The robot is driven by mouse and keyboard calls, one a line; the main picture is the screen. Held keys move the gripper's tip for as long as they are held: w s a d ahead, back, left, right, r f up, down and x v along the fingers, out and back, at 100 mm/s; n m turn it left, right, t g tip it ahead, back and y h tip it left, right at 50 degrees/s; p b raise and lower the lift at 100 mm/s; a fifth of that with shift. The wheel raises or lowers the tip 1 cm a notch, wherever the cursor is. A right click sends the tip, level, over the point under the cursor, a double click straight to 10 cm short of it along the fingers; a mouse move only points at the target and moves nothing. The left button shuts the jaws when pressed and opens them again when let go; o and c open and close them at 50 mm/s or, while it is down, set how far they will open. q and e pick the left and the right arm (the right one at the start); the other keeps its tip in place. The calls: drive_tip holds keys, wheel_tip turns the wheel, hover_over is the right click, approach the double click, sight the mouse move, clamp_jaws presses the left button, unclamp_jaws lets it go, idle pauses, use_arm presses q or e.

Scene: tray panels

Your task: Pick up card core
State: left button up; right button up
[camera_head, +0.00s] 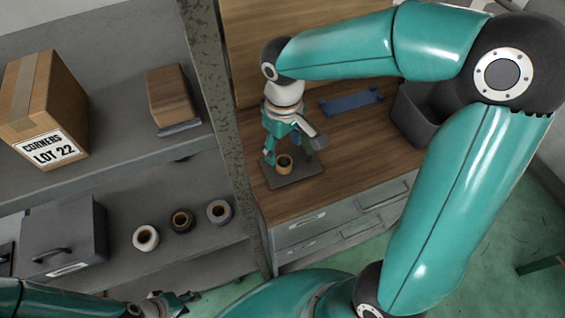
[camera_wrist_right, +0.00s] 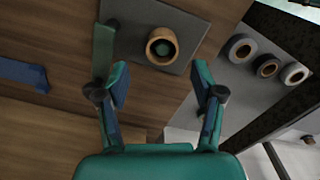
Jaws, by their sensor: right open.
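The card core (camera_head: 284,160), a short brown ring, stands on a dark grey plate (camera_head: 303,172) on the wooden worktop. In the right wrist view the core (camera_wrist_right: 152,49) shows its open end, with a green peg or surface inside. My right gripper (camera_head: 289,156) points down at it, open and empty. In the wrist view its two fingertips (camera_wrist_right: 159,70) are spread wider than the core, which lies just beyond them, apart from both. My left gripper (camera_head: 183,299) is low at the left, far from the core; its jaws are too small to judge.
A green upright piece (camera_wrist_right: 103,52) stands on the plate beside the core. A blue bracket (camera_head: 352,102) and a grey bin (camera_head: 418,118) are on the worktop. Several rolls (camera_head: 146,238), a box (camera_head: 44,100) and a post (camera_head: 226,120) are at the left.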

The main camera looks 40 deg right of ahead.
sight(284, 162)
drive_tip(key=f, duration=0.5)
drive_tip(key=shift+s+a+p, duration=0.15)
drive_tip(key=shift+s+p, duration=0.15)
drive_tip(key=shift+c, duration=0.3)
drive_tip(key=c, duration=0.8)
